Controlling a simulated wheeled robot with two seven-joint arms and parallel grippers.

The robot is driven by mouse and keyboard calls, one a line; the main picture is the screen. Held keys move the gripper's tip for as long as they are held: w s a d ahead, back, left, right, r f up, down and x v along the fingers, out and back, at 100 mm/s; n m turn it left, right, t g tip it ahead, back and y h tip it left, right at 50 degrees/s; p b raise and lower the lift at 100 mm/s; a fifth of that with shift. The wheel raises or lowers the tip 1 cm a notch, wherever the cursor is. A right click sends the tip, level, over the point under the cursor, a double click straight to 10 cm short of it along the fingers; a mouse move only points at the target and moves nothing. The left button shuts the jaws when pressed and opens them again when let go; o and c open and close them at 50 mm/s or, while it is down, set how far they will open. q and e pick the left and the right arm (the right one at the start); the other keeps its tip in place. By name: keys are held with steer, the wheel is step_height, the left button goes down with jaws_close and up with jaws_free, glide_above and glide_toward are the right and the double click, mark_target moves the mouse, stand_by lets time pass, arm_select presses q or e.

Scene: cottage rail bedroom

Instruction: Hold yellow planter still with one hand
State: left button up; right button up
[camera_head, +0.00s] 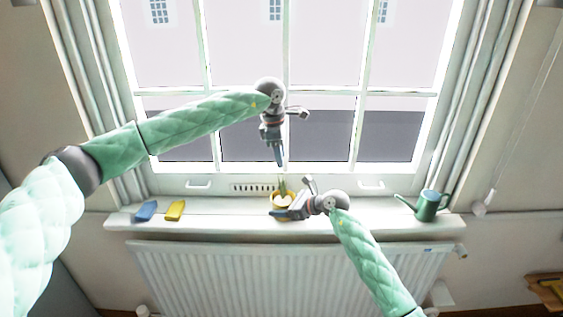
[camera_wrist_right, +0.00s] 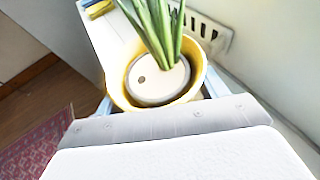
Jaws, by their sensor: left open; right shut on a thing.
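The yellow planter (camera_head: 274,199) stands upright on the windowsill, with green leaves rising from it. In the right wrist view the planter (camera_wrist_right: 117,84) shows a yellow rim around a pale inner disc with a small dark hole, and a tuft of long leaves. My right gripper (camera_head: 280,213) is shut on the planter from the front right; the gripper body hides its near lower side. My left gripper (camera_head: 277,157) is open and empty, pointing down above the planter, in front of the window.
A blue item (camera_head: 146,211) and a yellow item (camera_head: 175,210) lie on the sill (camera_head: 225,219) at the left. A green watering can (camera_head: 428,206) stands at its right end. A radiator (camera_head: 230,275) is below. The sill between the yellow item and planter is clear.

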stand_by(0.3)
steer(key=o, duration=1.1)
